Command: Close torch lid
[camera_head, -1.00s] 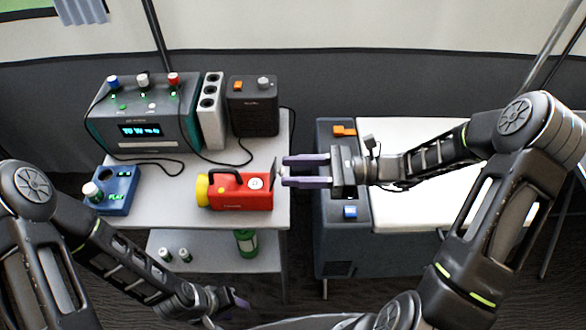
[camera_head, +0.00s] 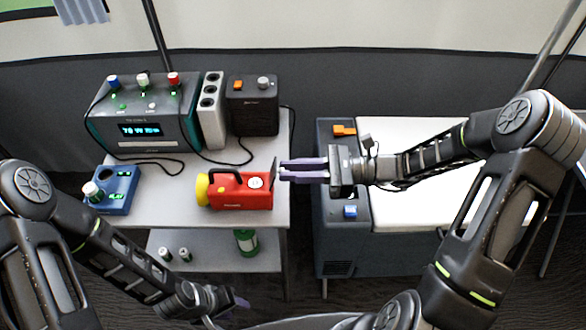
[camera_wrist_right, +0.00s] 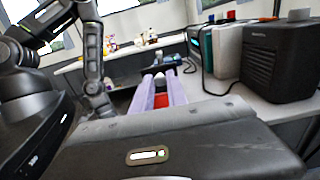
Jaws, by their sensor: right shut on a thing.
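The red torch (camera_head: 240,190) lies on the white table, with a yellow head on the left and a black handle on top. Its dark, thin lid (camera_head: 274,171) stands open, upright at the right end. My right gripper (camera_head: 280,170) reaches in from the right, with its purple fingertips at the lid, shut on it. In the right wrist view the fingers (camera_wrist_right: 160,82) point at the torch, and part of its red body (camera_wrist_right: 162,100) shows between them. The lid's contact between the fingertips is too small to see clearly. My left gripper (camera_head: 238,303) is low at the front; its jaws are unclear.
Behind the torch stand a teal radio (camera_head: 143,118), a white socket block (camera_head: 211,108) and a black box (camera_head: 252,106). A blue box with a knob (camera_head: 118,190) is left of the torch. A green canister (camera_head: 246,242) is on the lower shelf. A dark cabinet (camera_head: 338,240) stands right.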

